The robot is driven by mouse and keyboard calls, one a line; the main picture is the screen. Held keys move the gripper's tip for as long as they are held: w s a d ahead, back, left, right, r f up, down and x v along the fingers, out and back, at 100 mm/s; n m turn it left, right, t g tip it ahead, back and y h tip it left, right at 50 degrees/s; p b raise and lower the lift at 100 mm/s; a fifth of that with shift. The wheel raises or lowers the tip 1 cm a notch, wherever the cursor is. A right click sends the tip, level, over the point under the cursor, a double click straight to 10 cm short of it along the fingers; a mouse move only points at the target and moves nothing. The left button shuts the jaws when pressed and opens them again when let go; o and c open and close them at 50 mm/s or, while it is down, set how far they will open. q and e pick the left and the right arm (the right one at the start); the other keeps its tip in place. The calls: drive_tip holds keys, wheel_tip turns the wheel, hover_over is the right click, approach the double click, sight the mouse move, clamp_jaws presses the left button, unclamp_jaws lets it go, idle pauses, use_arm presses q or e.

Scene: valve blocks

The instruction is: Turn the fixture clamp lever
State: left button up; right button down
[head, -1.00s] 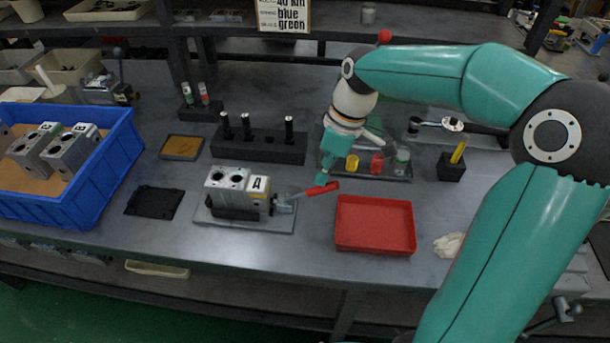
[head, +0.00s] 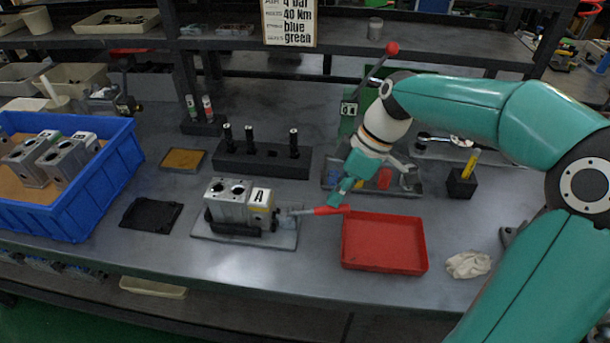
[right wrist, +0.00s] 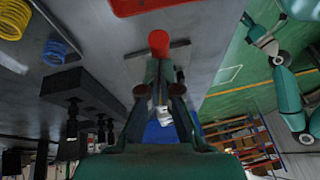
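The fixture clamp lever (head: 329,210) has a red handle sticking out to the right of the grey valve block (head: 228,199) marked A, which sits in its fixture on a plate (head: 285,240). My right gripper (head: 336,201) is at the red handle, its fingers close on either side. In the right wrist view the handle's round red end (right wrist: 158,42) shows just beyond the fingertips (right wrist: 160,68), and the gripper looks shut on it. The left arm shows small at the right of the right wrist view; its gripper's state is too small to tell.
A red tray (head: 385,268) lies just right of the lever. Behind are a black block with pegs (head: 262,165) and a tray of coloured parts (head: 417,187). A blue bin (head: 125,170) with valve blocks stands left.

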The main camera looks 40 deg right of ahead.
drive_tip(key=shift+s+f, duration=0.15)
drive_tip(key=shift+f, duration=0.05)
